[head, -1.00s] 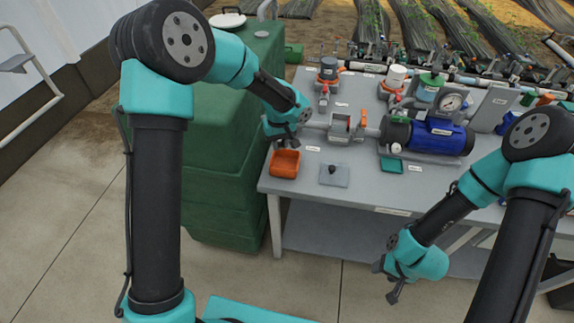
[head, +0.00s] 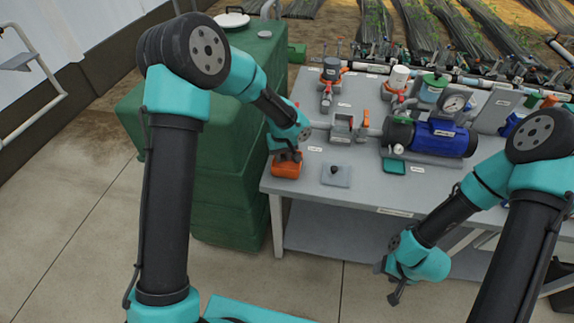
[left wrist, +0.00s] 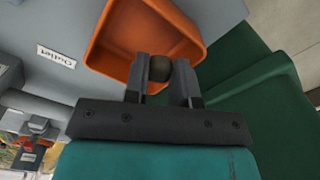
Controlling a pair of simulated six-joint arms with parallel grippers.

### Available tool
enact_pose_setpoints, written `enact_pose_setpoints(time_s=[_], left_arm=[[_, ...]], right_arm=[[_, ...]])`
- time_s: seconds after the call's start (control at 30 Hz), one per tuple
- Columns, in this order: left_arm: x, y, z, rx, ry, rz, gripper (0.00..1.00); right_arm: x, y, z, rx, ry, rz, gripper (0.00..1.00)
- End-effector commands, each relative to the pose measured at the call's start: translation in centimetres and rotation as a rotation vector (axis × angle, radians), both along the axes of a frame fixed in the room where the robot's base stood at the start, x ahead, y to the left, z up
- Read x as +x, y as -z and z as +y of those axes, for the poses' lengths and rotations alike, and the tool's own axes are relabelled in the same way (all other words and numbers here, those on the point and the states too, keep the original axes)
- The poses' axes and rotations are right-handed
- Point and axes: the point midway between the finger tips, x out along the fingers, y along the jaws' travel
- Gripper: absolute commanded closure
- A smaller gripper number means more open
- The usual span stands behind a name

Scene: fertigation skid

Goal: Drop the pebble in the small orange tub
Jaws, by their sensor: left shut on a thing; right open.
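The small orange tub (head: 287,170) sits at the left front corner of the grey table. In the left wrist view the orange tub (left wrist: 115,40) shows its open inside, with no other object seen in its visible part. My left gripper (head: 290,157) is over the tub. In the left wrist view my left gripper (left wrist: 160,72) is shut on the dark brown pebble (left wrist: 160,67), held between the fingertips over the tub opening. The pebble's height above the tub floor is hard to tell. My right gripper (head: 390,284) is open and empty, in front of the table.
A grey plate with a black knob (head: 336,175) lies right of the tub. A green tray (head: 394,166) and a blue pump (head: 445,138) are further right. A large green tank (head: 225,200) stands left of the table.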

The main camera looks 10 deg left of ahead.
Motion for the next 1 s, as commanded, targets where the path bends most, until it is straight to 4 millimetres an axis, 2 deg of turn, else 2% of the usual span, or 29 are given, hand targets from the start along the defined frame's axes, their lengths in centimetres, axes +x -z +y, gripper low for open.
enact_pose_setpoints(time_s=[0.2,0.23,0.5,0.83,1.0], left_arm=[[0.0,0.0,0.0,0.0,0.0,0.0,0.98],[0.0,0.0,0.0,0.0,0.0,0.0,0.73],[0.0,0.0,0.0,0.0,-0.001,0.0,0.47],[0.0,-0.3,0.0,0.0,-0.001,-0.001,0.46],[0.1,-1.7,0.0,-0.001,-0.002,-0.003,0.46]], right_arm=[[0.0,0.0,0.0,0.0,0.0,0.0,0.46],[0.0,0.0,0.0,0.0,0.0,0.0,0.46],[0.0,0.0,0.0,0.0,0.0,0.0,0.46],[0.0,0.0,0.0,0.0,0.0,0.0,0.46],[0.0,0.0,0.0,0.0,0.0,0.0,0.46]])
